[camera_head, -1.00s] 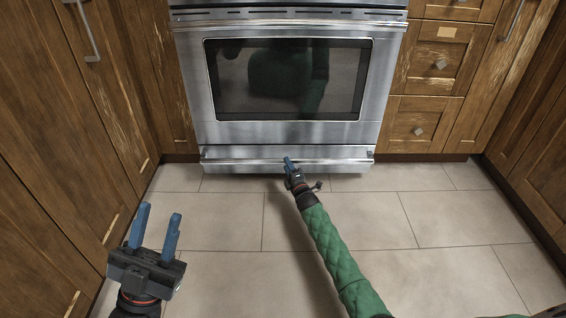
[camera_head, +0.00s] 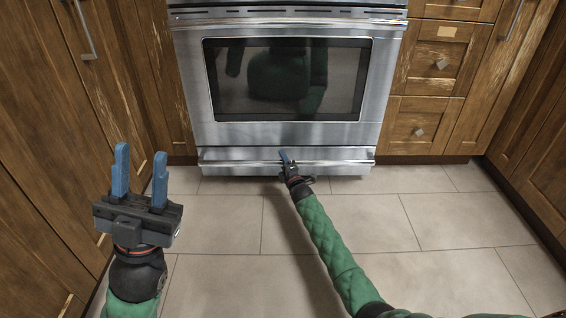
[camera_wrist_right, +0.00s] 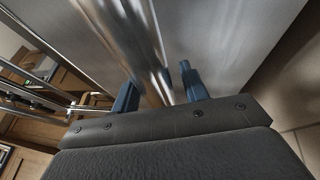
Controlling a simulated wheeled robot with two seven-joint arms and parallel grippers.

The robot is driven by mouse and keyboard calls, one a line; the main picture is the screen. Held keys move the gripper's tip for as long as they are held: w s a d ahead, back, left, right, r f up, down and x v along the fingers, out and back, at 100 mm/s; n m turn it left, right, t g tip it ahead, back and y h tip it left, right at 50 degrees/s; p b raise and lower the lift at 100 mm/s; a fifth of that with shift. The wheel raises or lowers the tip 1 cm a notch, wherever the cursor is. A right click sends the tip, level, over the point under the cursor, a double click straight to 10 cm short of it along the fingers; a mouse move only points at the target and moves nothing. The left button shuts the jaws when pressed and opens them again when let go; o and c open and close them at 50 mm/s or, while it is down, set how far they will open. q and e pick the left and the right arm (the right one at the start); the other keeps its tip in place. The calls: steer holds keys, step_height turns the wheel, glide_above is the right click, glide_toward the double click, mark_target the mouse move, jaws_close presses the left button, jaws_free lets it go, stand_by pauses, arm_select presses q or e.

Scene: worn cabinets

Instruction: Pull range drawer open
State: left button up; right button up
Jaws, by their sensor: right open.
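The range drawer (camera_head: 225,167) is the low steel panel under the oven door, with a horizontal bar handle (camera_head: 335,161) across it. It appears shut or nearly so; I cannot tell exactly. My right gripper (camera_head: 285,157) is at the middle of the handle. In the right wrist view, its two blue fingers (camera_wrist_right: 160,92) are apart, on either side of the shiny handle bar (camera_wrist_right: 150,50). Whether they touch the bar is not clear. My left gripper (camera_head: 140,172) is open and empty, raised over the floor at the left.
The oven door (camera_head: 290,132) above the drawer is shut. Worn wooden cabinets stand at the left (camera_head: 50,150) and right (camera_head: 430,125) of the range. The tiled floor (camera_head: 420,215) in front is clear apart from my arms.

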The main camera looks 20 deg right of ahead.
stand_by(0.3)
jaws_close()
